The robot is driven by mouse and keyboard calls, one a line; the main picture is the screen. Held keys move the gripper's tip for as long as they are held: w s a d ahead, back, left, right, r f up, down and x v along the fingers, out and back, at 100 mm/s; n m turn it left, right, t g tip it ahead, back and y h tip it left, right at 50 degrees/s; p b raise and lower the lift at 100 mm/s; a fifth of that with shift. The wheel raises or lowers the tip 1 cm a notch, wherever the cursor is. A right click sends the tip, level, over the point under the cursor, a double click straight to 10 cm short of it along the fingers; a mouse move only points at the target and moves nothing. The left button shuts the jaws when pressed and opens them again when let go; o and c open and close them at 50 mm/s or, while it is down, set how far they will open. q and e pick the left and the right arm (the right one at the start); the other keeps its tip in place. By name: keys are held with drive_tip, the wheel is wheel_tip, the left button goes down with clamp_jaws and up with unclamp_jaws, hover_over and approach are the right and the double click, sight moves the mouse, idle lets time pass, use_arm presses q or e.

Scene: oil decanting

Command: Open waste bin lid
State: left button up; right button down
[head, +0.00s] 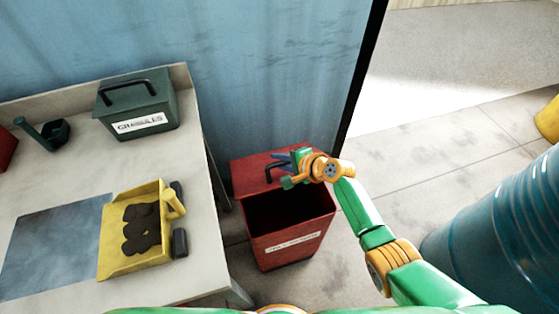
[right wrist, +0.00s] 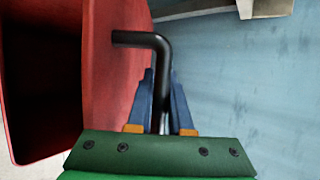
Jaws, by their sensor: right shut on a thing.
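The red waste bin (head: 301,226) stands on the floor beside the table, its dark inside showing from above. Its red lid (head: 245,176) is raised at the back of the opening, on the side of the blue wall. The right wrist view shows the lid (right wrist: 105,90) swung up from the dark bin opening. My right gripper (head: 281,160) is shut on the lid's black bent handle (right wrist: 160,62), which lies between the blue fingers. My left gripper is not in view.
The table (head: 75,175) at the left holds a green granules box (head: 150,98), a yellow tray (head: 113,257) with dark lumps, and a dark green scoop-like item (head: 52,132). A blue drum (head: 505,235) stands at the right. Blue wall (head: 270,70) is close behind the bin.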

drive_tip(key=c, duration=0.8)
unclamp_jaws()
drive_tip(key=shift+w, duration=0.1)
drive_tip(key=shift+c, duration=0.2)
drive_tip(key=p+v, duration=0.2)
drive_tip(key=v, duration=0.4)
drive_tip(key=shift+d+r+p, duration=0.15)
drive_tip(key=shift+r+p, duration=0.05)
drive_tip(key=shift+p, duration=0.2)
drive_tip(key=shift+s+d+r, duration=0.1)
drive_tip(key=shift+s+d, duration=0.1)
drive_tip(key=shift+s, duration=0.1)
